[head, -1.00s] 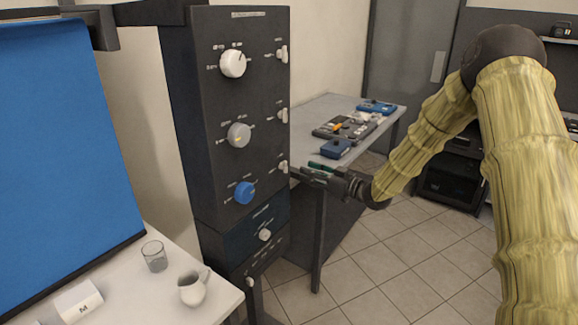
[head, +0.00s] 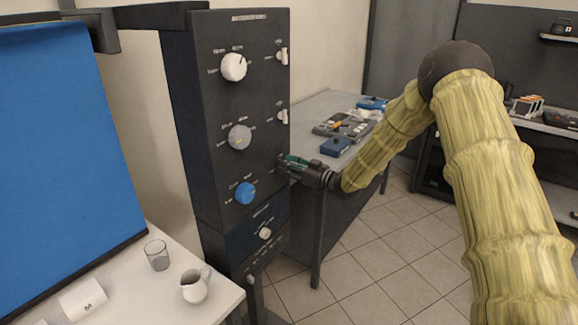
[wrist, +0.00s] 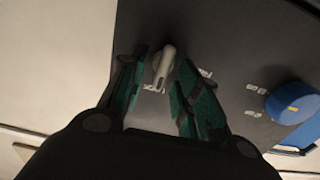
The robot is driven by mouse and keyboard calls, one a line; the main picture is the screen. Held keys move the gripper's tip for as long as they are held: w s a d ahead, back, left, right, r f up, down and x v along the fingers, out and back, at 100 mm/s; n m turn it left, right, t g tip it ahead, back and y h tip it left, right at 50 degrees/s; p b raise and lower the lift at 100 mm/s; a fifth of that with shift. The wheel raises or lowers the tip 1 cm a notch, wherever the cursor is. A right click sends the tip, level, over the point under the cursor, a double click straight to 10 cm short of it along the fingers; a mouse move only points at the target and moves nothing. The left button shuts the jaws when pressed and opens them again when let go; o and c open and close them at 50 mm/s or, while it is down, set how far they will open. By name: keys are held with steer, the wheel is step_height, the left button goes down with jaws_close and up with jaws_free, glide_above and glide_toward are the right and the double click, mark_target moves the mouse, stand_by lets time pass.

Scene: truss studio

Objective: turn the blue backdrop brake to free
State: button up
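A black control panel (head: 258,150) has three round knobs on its left, with small white levers to their right. The blue knob (head: 245,193) is the lowest; it also shows at the right of the wrist view (wrist: 291,103), a pale mark on its face. In the wrist view a pale brake lever (wrist: 163,66), level with the blue knob's row, stands between my fingertips. My gripper (head: 284,164) hides this lever in the head view. My gripper's green-padded fingers (wrist: 163,78) are open either side of the lever; I cannot tell if either touches it.
Two more levers, upper (head: 283,56) and middle (head: 283,117), sit above my gripper. A grey table (head: 310,120) with a blue box (head: 336,147) stands behind my arm. A glass (head: 157,255) and white jug (head: 195,286) stand at lower left.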

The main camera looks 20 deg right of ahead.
jaws_close()
steer(key=shift+f+n+b, duration=0.1)
steer(key=shift+n+b, duration=0.2)
steer(key=shift+b, duration=0.25)
steer(key=n+b, duration=0.5)
steer(key=b, duration=0.2)
steer(key=n+b, duration=0.6)
steer(key=b, duration=0.1)
steer(key=a+f+n+b, duration=0.1)
steer(key=n+b, duration=0.5)
steer(key=b, duration=0.2)
steer(key=shift+s, duration=0.35)
steer(key=shift+n, duration=0.3)
jaws_free()
